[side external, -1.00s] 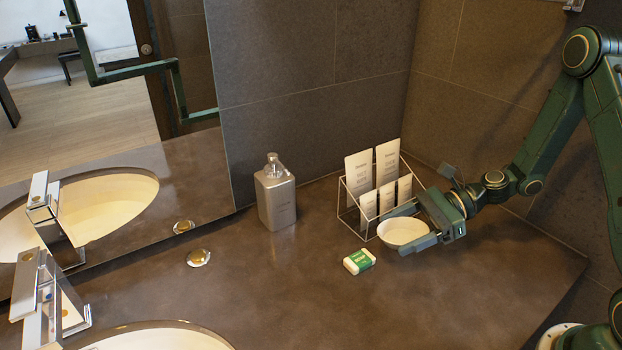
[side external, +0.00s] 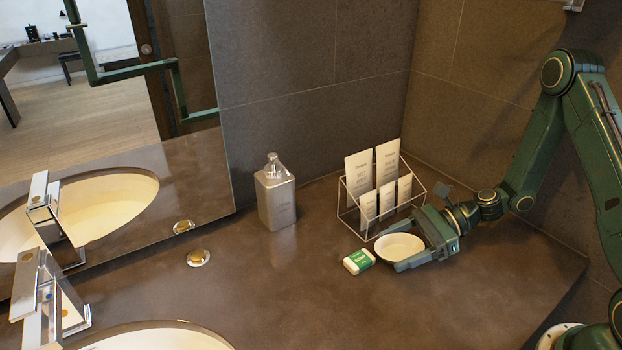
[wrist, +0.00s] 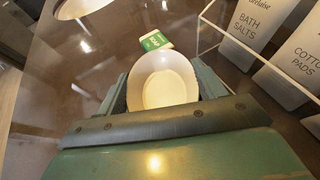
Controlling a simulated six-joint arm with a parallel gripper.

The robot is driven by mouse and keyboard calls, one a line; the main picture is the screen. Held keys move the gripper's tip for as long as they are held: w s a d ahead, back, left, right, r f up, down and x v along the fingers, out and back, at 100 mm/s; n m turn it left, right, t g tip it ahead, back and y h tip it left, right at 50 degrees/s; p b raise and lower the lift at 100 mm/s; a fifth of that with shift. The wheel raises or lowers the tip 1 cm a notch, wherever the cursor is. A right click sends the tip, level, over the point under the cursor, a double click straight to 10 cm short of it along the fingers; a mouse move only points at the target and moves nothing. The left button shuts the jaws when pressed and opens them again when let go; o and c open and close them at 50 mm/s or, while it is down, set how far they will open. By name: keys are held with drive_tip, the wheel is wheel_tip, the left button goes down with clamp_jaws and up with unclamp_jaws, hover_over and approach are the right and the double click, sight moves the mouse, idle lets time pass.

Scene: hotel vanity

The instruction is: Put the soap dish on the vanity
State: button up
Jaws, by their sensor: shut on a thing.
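The soap dish (side external: 400,247) is a white oval bowl, held upright between the fingers of my gripper (side external: 398,250) in the side view. It sits low at the vanity top (side external: 300,300), close to or on the surface; I cannot tell if it touches. In the wrist view the dish (wrist: 162,82) shows its open inside, with the two fingers of my gripper (wrist: 162,90) at its left and right sides. The near part of the dish is hidden by the gripper body.
A green and white soap box (side external: 359,261) lies just left of the dish. A wire rack (side external: 375,205) with several packets stands close behind. A grey pump bottle (side external: 275,195) stands farther left. A basin (side external: 160,338) and a tap (side external: 45,300) are at the front left. The front middle is clear.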

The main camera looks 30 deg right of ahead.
drive_tip(key=shift+f, duration=0.15)
drive_tip(key=o, duration=0.9)
drive_tip(key=shift+c, duration=0.2)
drive_tip(key=shift+r+v, duration=0.2)
drive_tip(key=shift+v, duration=3.6)
drive_tip(key=shift+a, duration=0.1)
